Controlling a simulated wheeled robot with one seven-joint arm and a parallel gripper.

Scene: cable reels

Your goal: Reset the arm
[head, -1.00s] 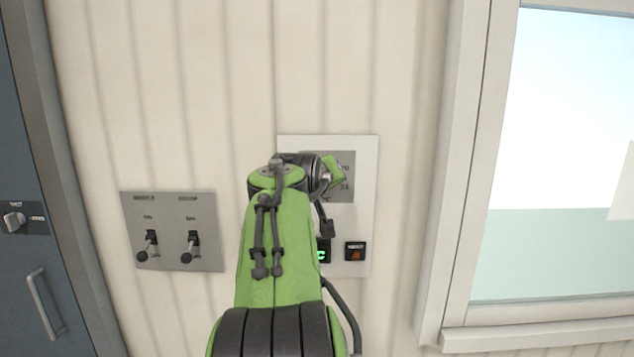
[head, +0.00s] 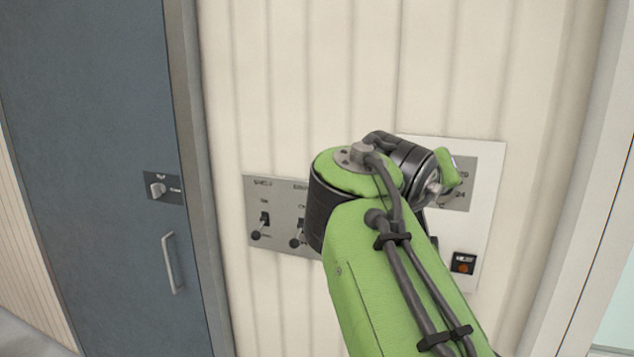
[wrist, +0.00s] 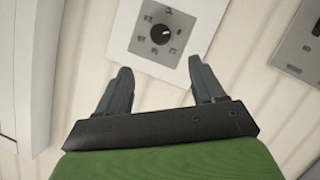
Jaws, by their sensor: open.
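My green arm rises from the bottom right in the head view and bends in front of the wall panels; its gripper is hidden there behind the arm's links. In the wrist view my gripper (wrist: 160,90) shows two dark fingers spread apart with nothing between them. Beyond the fingertips is a light panel with a black rotary knob (wrist: 161,34) ringed by markings.
In the head view a grey switch panel (head: 283,190) with two levers is left of my arm. A white panel (head: 490,200) with an orange-lit button (head: 463,264) is partly behind it. A blue-grey door (head: 95,120) with a handle (head: 170,262) stands at left.

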